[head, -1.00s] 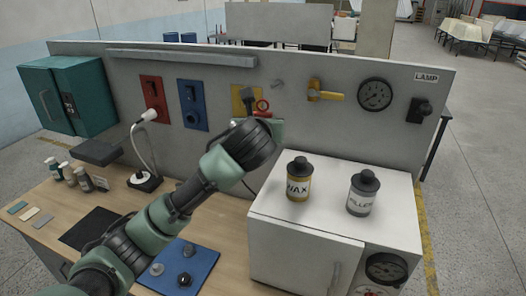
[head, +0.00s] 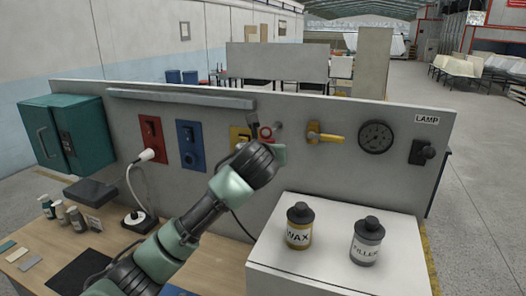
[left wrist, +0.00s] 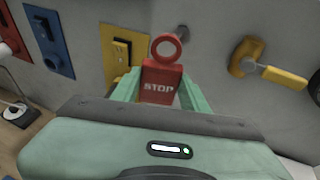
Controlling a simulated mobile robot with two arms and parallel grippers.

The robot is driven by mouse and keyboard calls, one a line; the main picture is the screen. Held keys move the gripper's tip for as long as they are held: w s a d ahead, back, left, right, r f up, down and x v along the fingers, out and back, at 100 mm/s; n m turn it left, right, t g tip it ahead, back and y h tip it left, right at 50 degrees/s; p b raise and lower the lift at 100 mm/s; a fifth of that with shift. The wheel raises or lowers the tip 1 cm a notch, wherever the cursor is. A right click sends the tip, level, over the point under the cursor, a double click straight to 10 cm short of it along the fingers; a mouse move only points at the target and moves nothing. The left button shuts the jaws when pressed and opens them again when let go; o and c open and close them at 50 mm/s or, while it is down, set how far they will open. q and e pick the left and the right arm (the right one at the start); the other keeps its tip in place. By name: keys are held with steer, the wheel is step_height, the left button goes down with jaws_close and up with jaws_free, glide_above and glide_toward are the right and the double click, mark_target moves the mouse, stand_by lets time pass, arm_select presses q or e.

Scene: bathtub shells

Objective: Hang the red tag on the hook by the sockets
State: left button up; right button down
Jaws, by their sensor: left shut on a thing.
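My left gripper (left wrist: 160,92) is shut on the red tag (left wrist: 161,82), which reads STOP and is held upright with its ring on top. In the head view the tag's red ring (head: 265,132) shows above my left wrist; my arm hides most of the tag. The hook (head: 279,127) is a short grey peg on the panel, just right of the ring. In the left wrist view the hook (left wrist: 182,33) shows behind and to the upper right of the ring, not through it. My right gripper is in neither view.
Red (head: 152,138) and blue (head: 191,145) sockets are on the panel at left, with a yellow one (head: 238,137) behind the tag. A yellow-handled valve (head: 325,134) sits right of the hook. Wax (head: 299,227) and filler (head: 367,242) cans stand on the white cabinet.

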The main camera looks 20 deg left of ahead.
arm_select(q)
steer(key=shift+w+d+f, duration=0.1)
steer(key=shift+w, duration=1.4)
steer(key=shift+w+d+f, duration=0.1)
steer(key=shift+w, duration=1.4)
steer(key=shift+w+f, duration=0.65)
steer(key=shift+f, duration=0.05)
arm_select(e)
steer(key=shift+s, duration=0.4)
arm_select(q)
steer(key=o, duration=1.5)
steer(key=shift+c, duration=0.2)
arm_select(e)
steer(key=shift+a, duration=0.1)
arm_select(q)
steer(key=shift+s, duration=0.1)
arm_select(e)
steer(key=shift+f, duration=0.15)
